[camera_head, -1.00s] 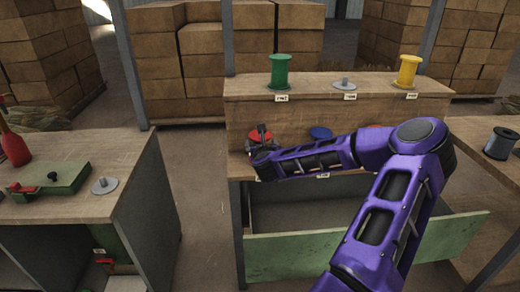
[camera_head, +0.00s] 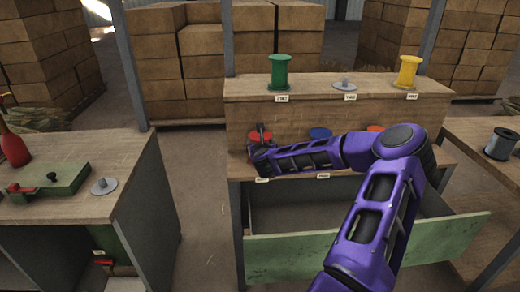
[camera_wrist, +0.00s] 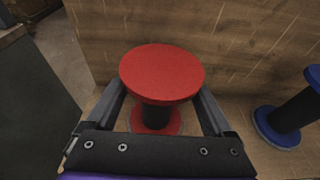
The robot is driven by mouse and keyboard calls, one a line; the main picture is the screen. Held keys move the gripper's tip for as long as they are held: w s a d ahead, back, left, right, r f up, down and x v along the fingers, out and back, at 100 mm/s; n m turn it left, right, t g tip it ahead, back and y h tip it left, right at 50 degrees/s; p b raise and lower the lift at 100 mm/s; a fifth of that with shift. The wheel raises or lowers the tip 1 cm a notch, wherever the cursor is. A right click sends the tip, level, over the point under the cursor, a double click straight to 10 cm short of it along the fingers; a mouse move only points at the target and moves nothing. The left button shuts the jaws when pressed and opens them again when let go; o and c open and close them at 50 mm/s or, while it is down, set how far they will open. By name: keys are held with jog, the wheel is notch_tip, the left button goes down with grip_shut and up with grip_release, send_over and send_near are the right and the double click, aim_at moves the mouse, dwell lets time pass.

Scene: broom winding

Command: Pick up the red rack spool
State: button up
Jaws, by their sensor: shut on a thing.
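The red rack spool (camera_wrist: 162,74) stands between my gripper's fingers in the wrist view, with a red top flange, dark core and red bottom flange. In the head view its red top (camera_head: 260,136) shows on the lower shelf at the left, partly hidden by my gripper (camera_head: 259,139). My gripper (camera_wrist: 160,108) is shut on the spool, with one finger on each side of its core. I cannot tell whether the spool's base touches the shelf.
A blue spool (camera_wrist: 286,122) stands to the right. A green spool (camera_head: 279,72) and a yellow spool (camera_head: 408,72) stand on the upper shelf, with an empty holder (camera_head: 345,84) between them. A green drawer (camera_head: 350,253) is open below.

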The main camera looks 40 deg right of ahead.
jog(key=shift+c, duration=1.2)
